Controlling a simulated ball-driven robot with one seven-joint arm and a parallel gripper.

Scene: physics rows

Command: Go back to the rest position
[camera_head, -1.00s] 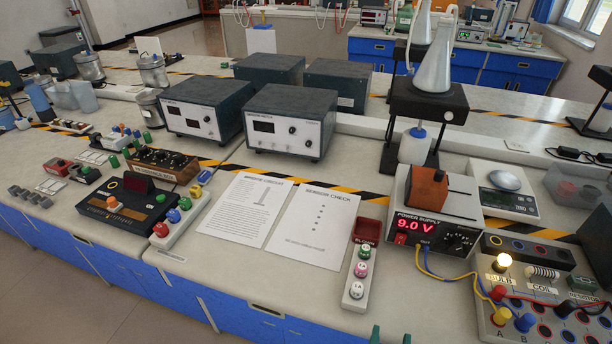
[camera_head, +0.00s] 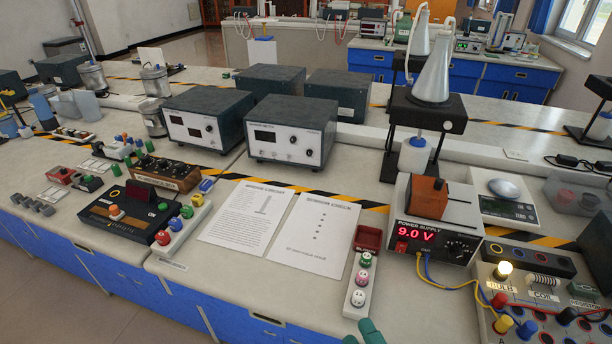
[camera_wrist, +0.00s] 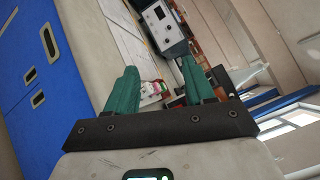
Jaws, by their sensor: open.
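My gripper (camera_wrist: 158,88) shows in the wrist view with its two green fingers spread apart and nothing between them. The bench top and a grey meter (camera_wrist: 158,22) lie beyond the fingers there, at some distance. In the head view only green tips of my gripper (camera_head: 366,332) show at the bottom edge, in front of the bench. The gripper touches nothing that I can see.
Near the bench's front edge stand a white strip with round pieces (camera_head: 359,286), a power supply (camera_head: 432,232) reading 9.0 V and a circuit board (camera_head: 490,300) with a lit bulb. Paper sheets (camera_head: 312,230) lie flat in the middle. The aisle floor (camera_head: 60,310) is clear.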

